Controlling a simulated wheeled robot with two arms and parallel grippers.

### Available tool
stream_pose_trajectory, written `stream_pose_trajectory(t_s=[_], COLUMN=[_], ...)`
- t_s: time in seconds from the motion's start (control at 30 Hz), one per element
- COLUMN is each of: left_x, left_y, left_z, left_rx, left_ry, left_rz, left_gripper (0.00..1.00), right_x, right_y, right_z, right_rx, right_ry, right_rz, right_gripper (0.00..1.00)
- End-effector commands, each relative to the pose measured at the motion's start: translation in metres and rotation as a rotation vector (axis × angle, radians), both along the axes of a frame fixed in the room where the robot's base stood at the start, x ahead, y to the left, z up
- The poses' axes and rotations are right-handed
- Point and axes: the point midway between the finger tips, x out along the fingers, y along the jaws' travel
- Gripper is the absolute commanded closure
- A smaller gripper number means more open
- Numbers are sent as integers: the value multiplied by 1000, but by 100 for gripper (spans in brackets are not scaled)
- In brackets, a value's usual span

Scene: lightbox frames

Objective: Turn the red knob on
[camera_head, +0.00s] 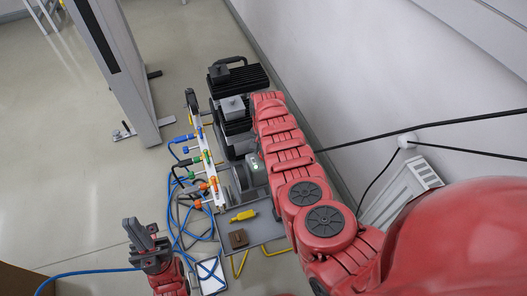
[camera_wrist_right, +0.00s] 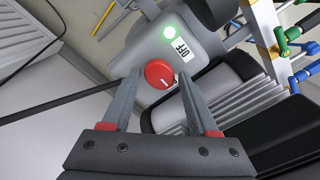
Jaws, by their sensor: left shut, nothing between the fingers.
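The red knob (camera_wrist_right: 159,73) sits on a grey box (camera_wrist_right: 150,45) in the right wrist view, its white mark pointing to the lower right. My right gripper (camera_wrist_right: 160,78) is open, with one finger on each side of the knob and small gaps showing. In the head view my right arm hides the knob and the right gripper. My left gripper (camera_head: 148,236) is shut and empty at the lower left, away from the machine.
A black finned unit (camera_head: 238,80) stands behind the box. A rail with coloured valves (camera_head: 207,160) runs along its left, with blue hoses (camera_head: 180,200) on the floor. A wall (camera_head: 340,70) is close on the right. Open floor (camera_head: 90,190) lies left.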

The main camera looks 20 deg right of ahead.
Motion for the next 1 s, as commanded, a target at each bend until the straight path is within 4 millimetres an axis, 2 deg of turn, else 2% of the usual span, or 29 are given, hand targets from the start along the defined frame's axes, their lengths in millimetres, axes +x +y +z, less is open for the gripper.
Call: stream_pose_trajectory(t_s=[0.03, 0.07, 0.1, 0.37, 0.47, 0.63, 0.87, 1.0], left_x=[0, 0, 0, 0, 0, 0, 0, 0], left_y=[0, 0, 0, 0, 0, 0, 0, 0], left_z=[0, 0, 0, 1, 4, 18, 18, 15], left_rx=[0, 0, 0, 0, 0, 0, 0, 0], left_ry=[0, 0, 0, 0, 0, 0, 0, 0], left_rz=[0, 0, 0, 0, 0, 0, 0, 0], left_gripper=[100, 100, 100, 100, 100, 100, 100, 100], right_x=[0, 0, 0, -1, -1, -1, 0, 1], right_y=[0, 0, 0, 0, 1, 1, 0, 0], right_z=[0, 0, 0, 0, 7, 36, 80, 115], right_rx=[0, 0, 0, 0, 1, -2, -1, -1], right_ry=[1, 1, 1, 3, 3, 1, -2, -6], right_rz=[0, 0, 1, 1, 3, 5, 3, 3], right_gripper=[29, 24, 22, 22, 22, 22, 22, 22])
